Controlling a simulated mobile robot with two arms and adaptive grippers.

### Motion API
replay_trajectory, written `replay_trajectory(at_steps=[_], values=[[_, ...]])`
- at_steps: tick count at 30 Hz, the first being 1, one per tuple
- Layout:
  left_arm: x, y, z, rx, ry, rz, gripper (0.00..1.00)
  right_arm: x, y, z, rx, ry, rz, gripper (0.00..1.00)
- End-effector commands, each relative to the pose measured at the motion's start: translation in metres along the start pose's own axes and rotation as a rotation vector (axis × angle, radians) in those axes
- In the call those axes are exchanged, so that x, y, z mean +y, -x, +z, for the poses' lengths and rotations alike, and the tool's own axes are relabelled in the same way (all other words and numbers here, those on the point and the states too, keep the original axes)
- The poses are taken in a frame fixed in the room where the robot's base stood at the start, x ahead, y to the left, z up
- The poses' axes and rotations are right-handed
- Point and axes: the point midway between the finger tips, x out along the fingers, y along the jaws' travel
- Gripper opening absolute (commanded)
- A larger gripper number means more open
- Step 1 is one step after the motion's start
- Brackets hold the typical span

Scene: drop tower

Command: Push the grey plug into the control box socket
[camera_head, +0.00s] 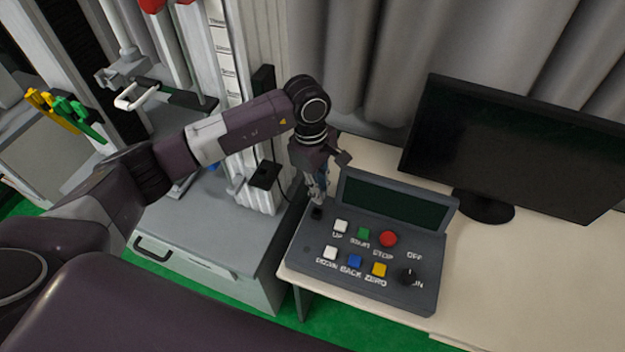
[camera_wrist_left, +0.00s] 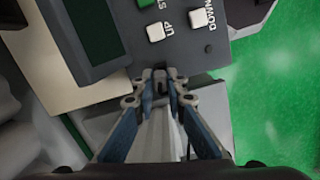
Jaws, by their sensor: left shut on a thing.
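The dark grey control box (camera_head: 345,285) stands on the table, with a tilted screen and labelled coloured buttons. Its edge also shows in the left wrist view (camera_wrist_left: 185,55). My left gripper (camera_head: 318,197) points down at the box's left end, just left of the screen. In the left wrist view its fingers (camera_wrist_left: 159,78) are shut on a small grey plug (camera_wrist_left: 160,88), right at the box edge. A small dark square shows just below the fingertips in the head view; I cannot tell whether it is the plug or the socket. How deep the plug sits is hidden.
A black monitor (camera_head: 510,150) stands on the pale table (camera_head: 500,270) right of the box. A grey cabinet (camera_head: 215,225) and the tower's ribbed column (camera_head: 255,185) stand to the left. A thin dark cable (camera_head: 283,186) hangs beside my gripper.

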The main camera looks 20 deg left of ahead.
Motion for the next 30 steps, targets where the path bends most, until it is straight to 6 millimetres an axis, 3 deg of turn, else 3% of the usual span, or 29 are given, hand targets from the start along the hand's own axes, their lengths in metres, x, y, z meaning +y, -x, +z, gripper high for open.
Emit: replay_trajectory(at_steps=[3,9,19,30], values=[[-0.001,-0.013,-0.004,-0.001,0.145,0.005,0.0,0.0,0.011,-0.001,0.0,-0.001,0.0,0.4],[-0.002,-0.026,-0.011,0.004,0.255,0.014,0.0,-0.004,0.014,-0.002,0.001,-0.003,-0.005,0.4],[-0.002,-0.038,-0.013,0.004,0.262,0.015,0.0,-0.015,0.011,-0.004,0.003,-0.007,-0.017,0.4],[-0.002,-0.061,-0.016,0.005,0.26,0.016,0.0,-0.009,-0.012,-0.001,0.002,-0.004,-0.01,0.4]])
